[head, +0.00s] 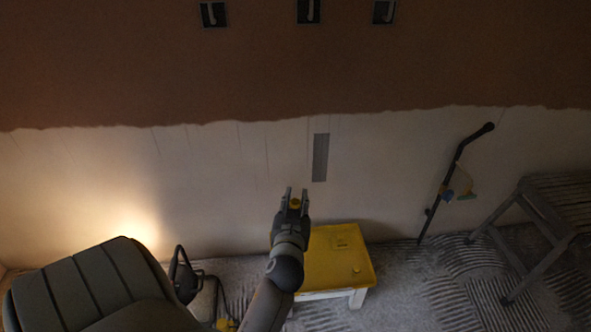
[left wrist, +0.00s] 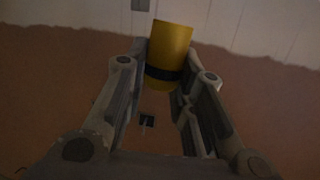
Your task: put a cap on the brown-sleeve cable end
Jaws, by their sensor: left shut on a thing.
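My left gripper (head: 296,193) is shut on a yellow cap (head: 295,204), raised in front of the wall above the yellow stool. In the left wrist view the cap (left wrist: 170,50) is a yellow cylinder with a black band, between the fingers of my left gripper (left wrist: 168,72). Three dark wall boxes, at left (head: 213,14), middle (head: 308,11) and right (head: 383,12), each show a pale bent cable end, high on the brown plaster. Their sleeve colours are too dim to tell. One dark box (left wrist: 147,120) shows between the fingers in the left wrist view. My right gripper is out of view.
A yellow-topped stool (head: 325,268) stands below my left arm with small yellow things on it. A dark long-handled tool (head: 447,188) leans on the wall. A grey trestle (head: 540,210) stands at right. A grey strip (head: 320,158) is on the pale wall.

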